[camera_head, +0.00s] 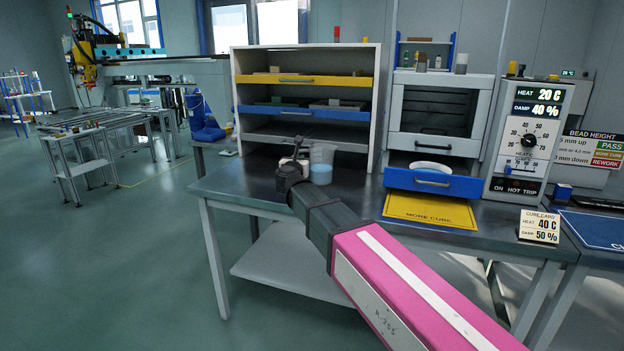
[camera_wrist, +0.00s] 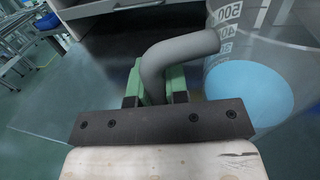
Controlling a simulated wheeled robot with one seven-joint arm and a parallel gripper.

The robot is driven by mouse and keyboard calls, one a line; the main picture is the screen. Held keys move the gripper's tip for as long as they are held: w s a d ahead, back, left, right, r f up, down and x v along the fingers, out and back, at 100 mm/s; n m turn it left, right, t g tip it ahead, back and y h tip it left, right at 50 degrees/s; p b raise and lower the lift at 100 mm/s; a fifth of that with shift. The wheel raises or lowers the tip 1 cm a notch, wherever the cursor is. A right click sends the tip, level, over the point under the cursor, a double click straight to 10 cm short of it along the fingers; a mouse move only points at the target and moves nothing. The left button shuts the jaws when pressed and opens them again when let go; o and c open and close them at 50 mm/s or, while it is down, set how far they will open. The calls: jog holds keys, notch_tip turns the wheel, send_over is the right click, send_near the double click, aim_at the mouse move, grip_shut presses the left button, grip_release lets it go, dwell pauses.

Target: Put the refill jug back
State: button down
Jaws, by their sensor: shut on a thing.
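The refill jug (camera_head: 322,154) is a clear beaker-like vessel with pale blue liquid in its lower part. It stands upright at the dark bench's left part, in front of the shelf unit. I cannot tell whether its base touches the bench. In the wrist view the jug (camera_wrist: 270,85) fills the right side, with volume marks and blue liquid. Its grey curved handle (camera_wrist: 178,48) runs between the green fingers of my gripper (camera_wrist: 157,88). My gripper (camera_head: 296,165) is shut on this handle, at the jug's left in the head view. My wrist hides part of the handle.
A shelf unit (camera_head: 378,100) with yellow and blue drawers stands behind the jug. To its right are a cabinet with an open blue drawer (camera_head: 433,182), a yellow mat (camera_head: 430,209) and a control panel (camera_head: 527,140). The bench's left end (camera_head: 225,187) is clear.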

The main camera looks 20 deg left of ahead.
jog(key=shift+w+d+f, duration=0.35)
jog(key=shift+w+f, duration=0.6)
jog(key=shift+f, duration=0.3)
jog(key=shift+w+d+f, duration=0.3)
jog(key=shift+w+f, duration=0.65)
jog(key=shift+f, duration=0.3)
jog(key=shift+w+d+f, duration=0.35)
jog(key=shift+w+f, duration=0.6)
jog(key=shift+f, duration=0.3)
jog(key=shift+f, duration=0.1)
jog(key=c, duration=1.1)
grip_release()
jog(key=shift+s, duration=0.15)
jog(key=s, duration=0.4)
jog(key=s+d, duration=0.1)
jog(key=s, duration=0.6)
jog(key=shift+s+d, duration=0.2)
jog(key=shift+s, duration=0.15)
